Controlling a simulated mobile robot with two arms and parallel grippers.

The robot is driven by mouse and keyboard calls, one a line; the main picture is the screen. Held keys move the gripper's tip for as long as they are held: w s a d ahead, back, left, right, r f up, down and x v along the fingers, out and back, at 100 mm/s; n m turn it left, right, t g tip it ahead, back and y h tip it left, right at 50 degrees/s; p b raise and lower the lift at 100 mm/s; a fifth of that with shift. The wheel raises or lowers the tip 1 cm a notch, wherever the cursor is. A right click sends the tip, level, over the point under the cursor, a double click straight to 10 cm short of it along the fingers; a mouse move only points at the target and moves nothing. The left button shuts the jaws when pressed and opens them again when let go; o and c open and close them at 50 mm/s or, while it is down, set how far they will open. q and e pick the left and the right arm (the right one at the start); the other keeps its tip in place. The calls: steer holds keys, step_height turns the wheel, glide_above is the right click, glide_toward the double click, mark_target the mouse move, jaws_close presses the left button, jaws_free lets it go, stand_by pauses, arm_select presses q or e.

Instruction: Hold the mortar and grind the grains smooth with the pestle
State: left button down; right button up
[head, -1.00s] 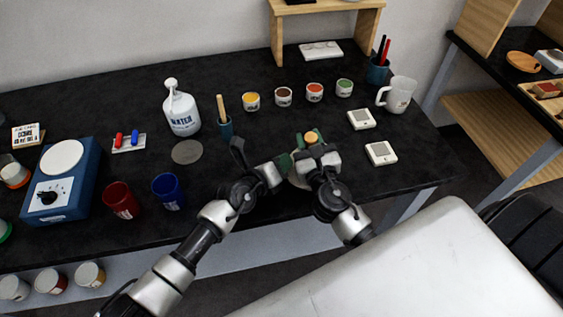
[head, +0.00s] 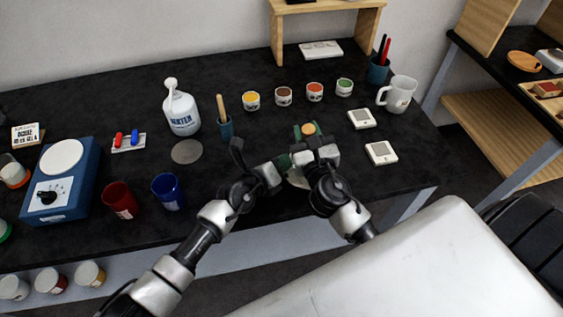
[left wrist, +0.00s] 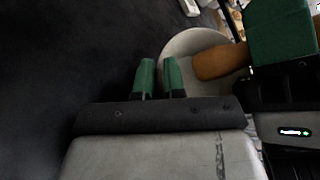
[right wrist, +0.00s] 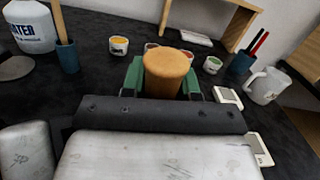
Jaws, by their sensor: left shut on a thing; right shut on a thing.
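The pale grey mortar (left wrist: 190,42) sits on the black bench, mostly hidden behind my grippers in the head view (head: 298,182). My left gripper (left wrist: 159,74) is shut on its rim; it is the lower one in the head view (head: 284,164). The wooden pestle (right wrist: 168,68) is upright in my right gripper (right wrist: 166,82), which is shut on it above the mortar. The pestle's rounded top shows in the head view (head: 309,128), and its lower end (left wrist: 218,63) reaches over the bowl in the left wrist view. The grains are hidden.
A pestle-side row of small colour pots (head: 283,96) stands behind. A blue cup with a wooden handle (head: 225,127), a white bottle (head: 182,112), a blue cup (head: 168,190) and a red cup (head: 121,200) stand left. Two white devices (head: 381,153) and a white mug (head: 397,94) are right.

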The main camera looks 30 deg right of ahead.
arm_select(q)
steer(key=c, duration=1.1)
jaws_free()
steer(key=v, duration=1.1)
steer(key=shift+a+r, duration=0.3)
steer(key=shift+s+a+r+p, duration=0.1)
steer(key=shift+a+r+p, duration=0.05)
steer(key=shift+r+p, duration=0.3)
arm_select(e)
steer(key=shift+r, duration=0.4)
arm_select(q)
step_height(320, 180, up, 8)
steer(key=p, duration=0.7)
steer(key=shift+f+p, duration=0.15)
steer(key=shift+p, duration=0.15)
arm_select(e)
step_height(320, 180, up, 7)
steer(key=shift+r, duration=0.1)
